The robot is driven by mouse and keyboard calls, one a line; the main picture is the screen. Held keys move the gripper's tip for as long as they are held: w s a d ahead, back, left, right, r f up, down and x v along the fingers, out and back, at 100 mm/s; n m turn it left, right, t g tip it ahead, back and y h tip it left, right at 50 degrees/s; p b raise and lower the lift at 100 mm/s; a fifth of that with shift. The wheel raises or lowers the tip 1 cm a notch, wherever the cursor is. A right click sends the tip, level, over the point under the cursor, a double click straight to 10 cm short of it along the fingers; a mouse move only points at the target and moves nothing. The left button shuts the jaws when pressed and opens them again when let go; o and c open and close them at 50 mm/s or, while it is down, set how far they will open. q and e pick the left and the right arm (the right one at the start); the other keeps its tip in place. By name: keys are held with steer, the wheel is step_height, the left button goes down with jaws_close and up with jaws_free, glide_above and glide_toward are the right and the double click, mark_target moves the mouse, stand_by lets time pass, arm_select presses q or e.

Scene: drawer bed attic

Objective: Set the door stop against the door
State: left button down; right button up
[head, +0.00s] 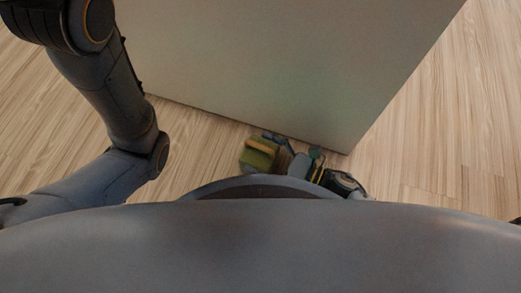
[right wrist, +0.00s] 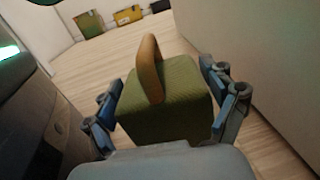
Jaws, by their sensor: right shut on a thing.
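The door stop (head: 259,157) is a green block with a tan loop handle on top. It is near the floor, close to the lower edge of the pale door (head: 260,60) in the head view. My right gripper (head: 288,148) is at its right side there, partly hidden behind my own body. In the right wrist view the door stop (right wrist: 170,105) lies between the two blue-grey fingers, which are shut on it. The door fills the right side of that view. I cannot tell whether the stop touches the floor or door. My left gripper is not in view.
Light wooden floor (head: 435,140) is open to the right of the door and to its left. In the right wrist view, green (right wrist: 90,24) and yellow (right wrist: 128,15) box-like things stand by the far wall. My left arm spans the left of the head view.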

steer(key=o, duration=1.7)
steer(key=shift+f, duration=0.25)
step_height(320, 180, up, 10)
steer(key=shift+r, duration=0.25)
